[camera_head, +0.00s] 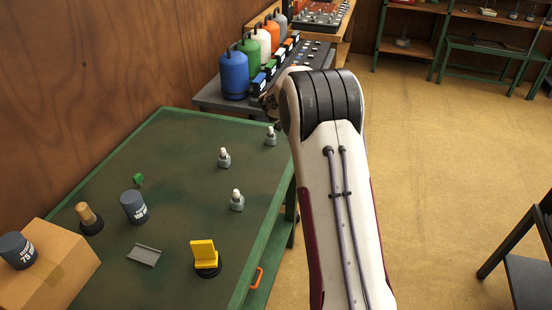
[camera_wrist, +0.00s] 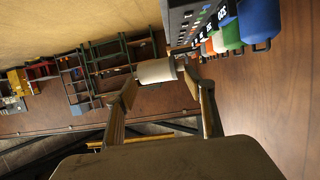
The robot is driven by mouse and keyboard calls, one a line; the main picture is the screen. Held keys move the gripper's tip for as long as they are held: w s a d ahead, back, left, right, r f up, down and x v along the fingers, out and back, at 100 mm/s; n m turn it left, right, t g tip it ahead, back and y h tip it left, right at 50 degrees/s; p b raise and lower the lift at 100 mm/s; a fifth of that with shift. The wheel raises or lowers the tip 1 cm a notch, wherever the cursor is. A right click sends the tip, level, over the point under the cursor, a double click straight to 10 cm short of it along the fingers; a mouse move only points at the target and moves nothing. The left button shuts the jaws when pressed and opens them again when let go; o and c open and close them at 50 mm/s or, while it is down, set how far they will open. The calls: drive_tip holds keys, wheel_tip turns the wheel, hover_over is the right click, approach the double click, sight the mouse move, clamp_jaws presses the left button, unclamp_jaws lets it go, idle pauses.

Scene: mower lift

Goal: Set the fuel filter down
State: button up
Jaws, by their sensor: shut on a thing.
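The fuel filter, seen as a pale cylinder (camera_wrist: 157,71), sits between my gripper's fingertips in the wrist view. My gripper (camera_wrist: 160,75) is shut on it, with one finger at each end of the cylinder. The filter looks held in the air, with no surface visibly touching it. In the head view my arm hides the filter and most of the gripper. The green workbench (camera_head: 185,135) fills the lower left of that view, and my arm extends past its right side toward the grey bench (camera_head: 212,98) behind.
Several coloured canisters, including a blue one (camera_head: 234,75), stand on the grey bench. The green bench holds small grey-and-white fittings (camera_head: 237,201), dark cylinders (camera_head: 134,207), a yellow piece (camera_head: 204,250), a grey bracket (camera_head: 145,255) and a cardboard box (camera_head: 55,275).

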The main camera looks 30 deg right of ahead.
drive_tip(key=shift+w+d+f+n+t+y, duration=0.1)
drive_tip(key=shift+d+f+n+t+y, duration=0.15)
drive_tip(key=shift+d+n+t+y, duration=0.1)
drive_tip(key=shift+w+d+f+n+t+y, duration=0.2)
drive_tip(key=shift+f+n+t+y, duration=0.15)
drive_tip(key=shift+f+n+y, duration=0.1)
drive_tip(key=shift+w+a+f+n+t+y, duration=0.1)
drive_tip(key=shift+w+f+n+t+y, duration=0.05)
drive_tip(key=shift+f+n+t+y, duration=0.35)
drive_tip(key=shift+w+a+f+n+y, duration=0.1)
drive_tip(key=shift+a+f+n+y, duration=0.1)
drive_tip(key=shift+f, duration=0.2)
drive_tip(key=shift+a+f+n+y, duration=0.15)
drive_tip(key=shift+f+n+y, duration=0.05)
drive_tip(key=shift+f, duration=0.15)
drive_tip(key=a+f+n+t+y, duration=0.1)
drive_tip(key=a+f+n+y, duration=0.2)
drive_tip(key=a+f, duration=0.5)
drive_tip(key=shift+a+f+n+t+y, duration=0.15)
drive_tip(key=shift+f+n+t+y, duration=0.25)
drive_tip(key=shift+f+y, duration=0.25)
drive_tip(key=shift+r, duration=0.1)
drive_tip(key=shift+f, duration=3.1)
